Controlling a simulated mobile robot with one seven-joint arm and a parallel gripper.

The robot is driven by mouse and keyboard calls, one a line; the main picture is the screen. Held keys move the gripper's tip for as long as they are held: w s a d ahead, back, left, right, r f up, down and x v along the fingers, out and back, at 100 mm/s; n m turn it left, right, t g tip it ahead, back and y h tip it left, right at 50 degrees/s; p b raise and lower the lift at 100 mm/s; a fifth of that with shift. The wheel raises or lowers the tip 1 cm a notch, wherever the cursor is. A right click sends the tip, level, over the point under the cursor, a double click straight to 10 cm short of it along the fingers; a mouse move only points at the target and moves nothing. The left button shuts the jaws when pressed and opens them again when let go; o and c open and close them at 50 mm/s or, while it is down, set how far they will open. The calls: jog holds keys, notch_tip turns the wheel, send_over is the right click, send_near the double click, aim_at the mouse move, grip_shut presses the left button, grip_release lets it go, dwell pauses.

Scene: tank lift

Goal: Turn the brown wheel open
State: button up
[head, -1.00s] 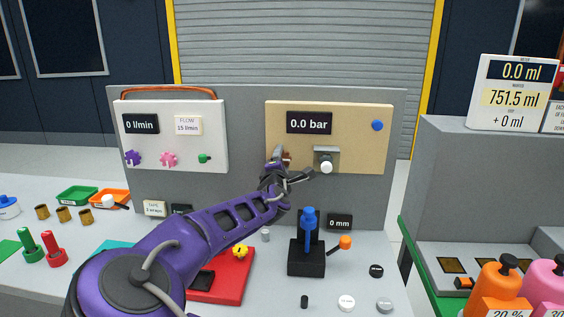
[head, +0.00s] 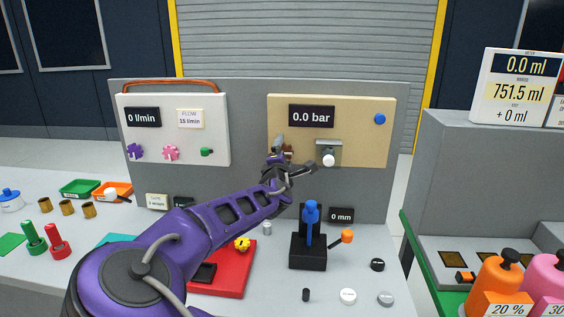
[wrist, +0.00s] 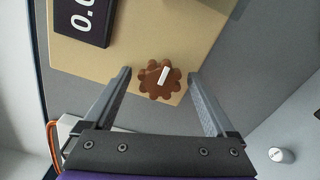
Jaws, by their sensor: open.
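The brown wheel (wrist: 158,79) is a scalloped knob with a white mark, on the tan panel (wrist: 125,68) in the wrist view. In the head view only part of the brown wheel (head: 287,154) shows behind my gripper (head: 292,158). In the wrist view my gripper (wrist: 160,95) is open, with one finger on each side of the wheel and clear gaps to both. I cannot tell how far the fingertips are from the panel.
The tan panel carries a "0.0 bar" display (head: 311,116), a blue button (head: 380,119) and a white knob on a bracket (head: 328,159) close right of my gripper. Below stands a blue lever on a black base (head: 308,252). A white panel (head: 190,155) is at left.

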jog(key=s, duration=1.7)
jog(key=shift+a, duration=0.3)
jog(key=shift+s, duration=0.1)
